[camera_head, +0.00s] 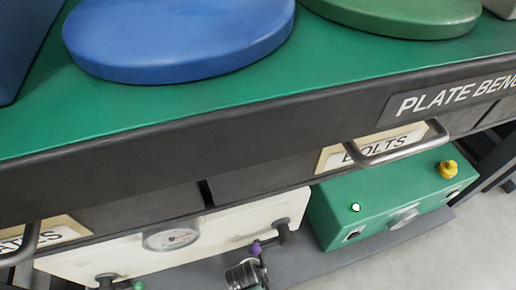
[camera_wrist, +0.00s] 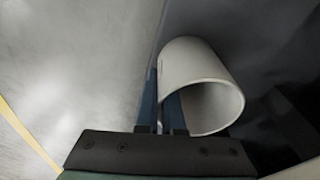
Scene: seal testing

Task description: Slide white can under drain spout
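The white can (camera_wrist: 192,62) lies in the middle of the wrist view, its open end facing the camera and tilted down to the right. My gripper (camera_wrist: 160,100) has its two blue fingers close together at the can's left wall. One finger is outside the wall and the other looks to be inside the rim, so it appears shut on the wall. The can and gripper are not clearly seen in the head view. Which part is the spout I cannot tell.
A cream box with a gauge (camera_head: 172,236) and a green box with a yellow knob (camera_head: 410,200) sit on a low shelf. The bench edge (camera_head: 150,130) and drawer handle (camera_head: 400,148) overhang them. Blue (camera_head: 180,35) and green (camera_head: 400,12) discs lie on the bench top.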

